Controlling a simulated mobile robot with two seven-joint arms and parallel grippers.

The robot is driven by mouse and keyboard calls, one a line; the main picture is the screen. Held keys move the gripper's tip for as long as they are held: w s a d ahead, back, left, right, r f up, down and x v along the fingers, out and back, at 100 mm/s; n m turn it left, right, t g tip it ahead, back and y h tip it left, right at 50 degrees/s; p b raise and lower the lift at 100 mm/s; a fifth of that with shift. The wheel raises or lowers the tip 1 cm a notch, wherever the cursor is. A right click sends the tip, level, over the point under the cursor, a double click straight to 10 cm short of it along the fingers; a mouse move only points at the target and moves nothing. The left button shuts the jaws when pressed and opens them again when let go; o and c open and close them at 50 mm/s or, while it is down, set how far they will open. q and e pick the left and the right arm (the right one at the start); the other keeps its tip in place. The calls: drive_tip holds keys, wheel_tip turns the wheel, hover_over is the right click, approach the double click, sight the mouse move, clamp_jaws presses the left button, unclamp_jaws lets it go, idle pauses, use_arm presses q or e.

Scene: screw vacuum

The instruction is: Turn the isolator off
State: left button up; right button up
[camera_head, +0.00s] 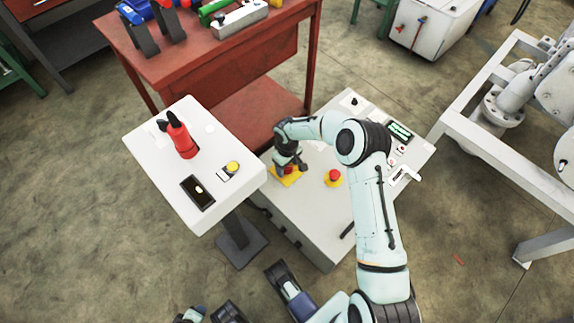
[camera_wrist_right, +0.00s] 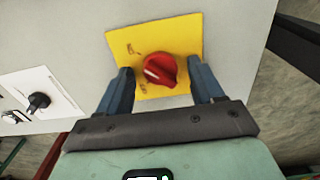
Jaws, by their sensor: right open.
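The isolator is a red rotary knob (camera_wrist_right: 160,70) on a square yellow plate (camera_wrist_right: 155,35). A white mark shows on the knob's left side in the right wrist view. In the head view, its yellow plate (camera_head: 287,180) lies on the grey control cabinet (camera_head: 312,220), and the knob is mostly hidden by my gripper. My right gripper (camera_wrist_right: 161,74) is open, with one blue finger on each side of the knob. I cannot tell whether the fingers touch it. My left gripper cannot be made out in the head view.
A red emergency button (camera_head: 334,176) stands just right of the isolator. A red workbench (camera_head: 200,60) is behind. A black knob (camera_wrist_right: 38,101) on a white plate shows in the wrist view.

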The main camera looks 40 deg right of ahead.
drive_tip(key=shift+c, duration=0.4)
drive_tip(key=c, duration=1)
drive_tip(key=n, duration=1.3)
drive_tip(key=shift+n, duration=2.4)
